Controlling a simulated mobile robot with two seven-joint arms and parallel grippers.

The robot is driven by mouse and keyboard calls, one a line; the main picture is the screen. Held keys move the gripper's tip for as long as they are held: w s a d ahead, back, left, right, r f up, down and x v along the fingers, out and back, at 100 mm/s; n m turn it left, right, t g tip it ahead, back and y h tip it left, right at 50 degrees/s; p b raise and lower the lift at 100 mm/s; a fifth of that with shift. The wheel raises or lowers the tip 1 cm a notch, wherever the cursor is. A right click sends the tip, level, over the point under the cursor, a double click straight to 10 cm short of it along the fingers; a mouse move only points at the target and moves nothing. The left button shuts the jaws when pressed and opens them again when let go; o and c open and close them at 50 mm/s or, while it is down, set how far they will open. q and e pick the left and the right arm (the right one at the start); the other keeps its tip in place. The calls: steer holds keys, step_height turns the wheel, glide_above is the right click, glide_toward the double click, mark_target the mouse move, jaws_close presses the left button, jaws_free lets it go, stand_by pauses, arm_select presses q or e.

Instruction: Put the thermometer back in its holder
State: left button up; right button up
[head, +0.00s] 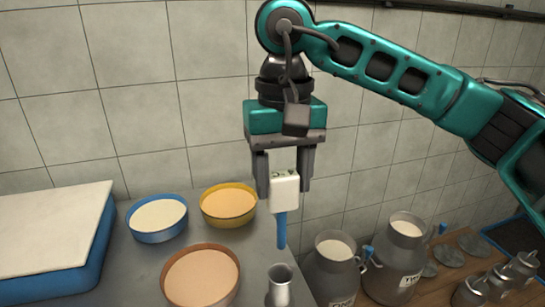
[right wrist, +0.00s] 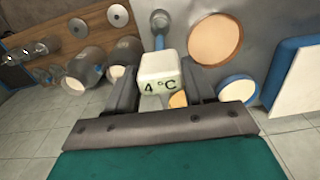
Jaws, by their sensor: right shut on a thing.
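My right gripper (head: 284,190) is shut on the thermometer (head: 284,194), which has a white block head and a blue stem pointing down. The thermometer hangs nearly upright above the table edge. In the right wrist view the head (right wrist: 159,67) reads "4 °C" and sits between the fingers of my right gripper (right wrist: 160,92). A small grey metal cup (head: 280,284), which looks like the holder, stands on the table below the stem tip and apart from it. It also shows in the right wrist view (right wrist: 159,20). My left gripper is not in view.
The grey table (head: 130,262) bears a blue bowl (head: 158,235), a yellow bowl (head: 229,220) and a brown bowl (head: 200,276). A blue tray with a white top (head: 50,230) is at left. Milk cans (head: 335,262) stand right of the table, near a wooden surface (head: 470,245).

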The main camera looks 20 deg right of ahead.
steer(key=shift+w, duration=0.1)
steer(key=shift+s+f+b, duration=0.25)
steer(key=shift+f+b, duration=0.4)
steer(key=shift+f, duration=0.2)
steer(key=b, duration=0.3)
glide_above(281, 248)
steer(key=f, duration=0.4)
steer(key=shift+w+d+f, duration=0.1)
steer(key=shift+w+f, duration=0.15)
steer(key=shift+f, duration=0.1)
step_height(281, 248, down, 2)
steer(key=shift+b, duration=1.05)
steer(key=shift+f+b, duration=0.55)
steer(key=shift+f, duration=0.15)
step_height(281, 248, down, 3)
steer(key=b, duration=0.2)
steer(key=shift+f+b, duration=0.1)
steer(key=shift+b, duration=0.3)
steer(key=shift+f+b, duration=0.4)
steer(key=shift+f, duration=0.25)
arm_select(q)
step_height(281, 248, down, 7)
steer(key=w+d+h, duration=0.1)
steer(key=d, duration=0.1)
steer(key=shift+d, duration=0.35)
